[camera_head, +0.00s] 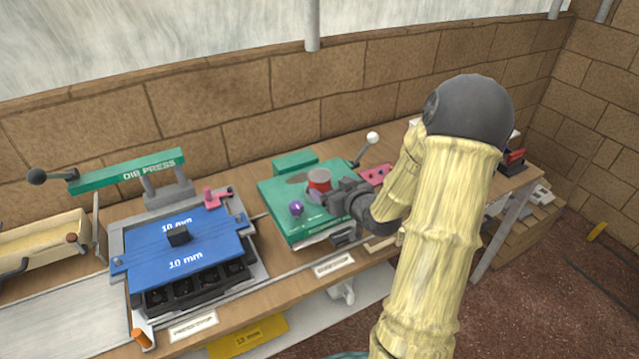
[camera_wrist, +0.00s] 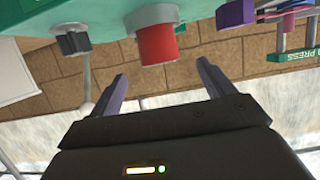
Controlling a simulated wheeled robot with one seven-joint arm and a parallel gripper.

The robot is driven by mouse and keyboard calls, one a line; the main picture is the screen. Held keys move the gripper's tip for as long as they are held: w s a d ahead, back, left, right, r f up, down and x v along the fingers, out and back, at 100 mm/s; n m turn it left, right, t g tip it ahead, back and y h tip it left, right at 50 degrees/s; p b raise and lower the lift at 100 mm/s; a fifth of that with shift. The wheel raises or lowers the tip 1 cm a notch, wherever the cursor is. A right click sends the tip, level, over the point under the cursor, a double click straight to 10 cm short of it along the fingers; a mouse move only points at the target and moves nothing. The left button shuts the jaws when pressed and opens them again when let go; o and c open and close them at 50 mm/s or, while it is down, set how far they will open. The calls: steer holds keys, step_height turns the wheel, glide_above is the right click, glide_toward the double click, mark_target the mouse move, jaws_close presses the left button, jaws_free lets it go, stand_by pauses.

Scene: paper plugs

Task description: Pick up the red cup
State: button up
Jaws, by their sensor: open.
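The red cup (camera_head: 319,181) is a short red cylinder with a grey rim, on the green machine (camera_head: 283,222) at the middle of the bench. In the wrist view, which looks upside down, the red cup (camera_wrist: 156,45) shows just beyond the fingertips, with its grey collar against the green surface. My gripper (camera_head: 330,194) reaches in from the right, close beside the cup. In the wrist view my gripper (camera_wrist: 162,72) is open, with one finger on each side of the cup's line and nothing held. I cannot tell whether a finger touches the cup.
A purple knob (camera_head: 296,208) stands just left of the cup. A lever with a white ball (camera_head: 372,138) rises behind my gripper. The blue plate (camera_head: 182,246) and die press (camera_head: 135,169) stand to the left. A brick wall (camera_head: 230,104) runs behind the bench.

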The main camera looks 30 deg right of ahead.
mark_target(320, 180)
steer(key=shift+x, duration=1.7)
steer(key=shift+f+p+x, duration=0.2)
steer(key=shift+p+x, duration=0.65)
steer(key=shift+x, duration=1.8)
steer(key=shift+s, duration=0.15)
steer(key=c, duration=1.1)
